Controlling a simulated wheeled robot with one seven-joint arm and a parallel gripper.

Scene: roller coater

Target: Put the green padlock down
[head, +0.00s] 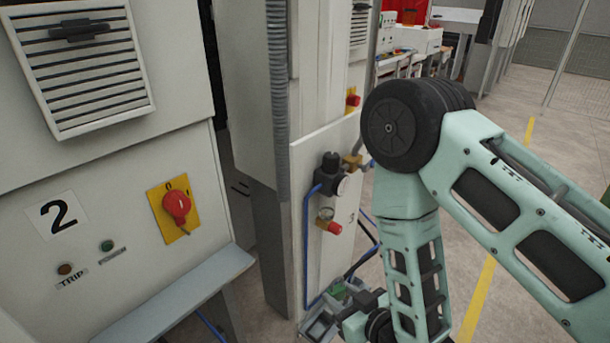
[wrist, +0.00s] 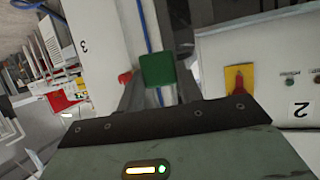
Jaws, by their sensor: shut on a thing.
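The green padlock (wrist: 157,69) shows in the wrist view as a green block between the two fingers of my gripper (wrist: 158,88). My gripper is shut on it. In the head view, a small green part of the padlock (head: 338,291) shows at the bottom centre, next to my gripper (head: 340,300). My arm partly covers the gripper there. The padlock's shackle cannot be made out in either view. The padlock appears held in the air, in front of the cabinet column marked 3 (head: 302,170).
A grey ledge (head: 165,305) juts out below the cabinet marked 2 (head: 190,75), which carries a red rotary switch (head: 176,206) on a yellow plate. Blue hoses and a regulator (head: 330,172) stick out from the column. Open floor (head: 530,190) lies at the right.

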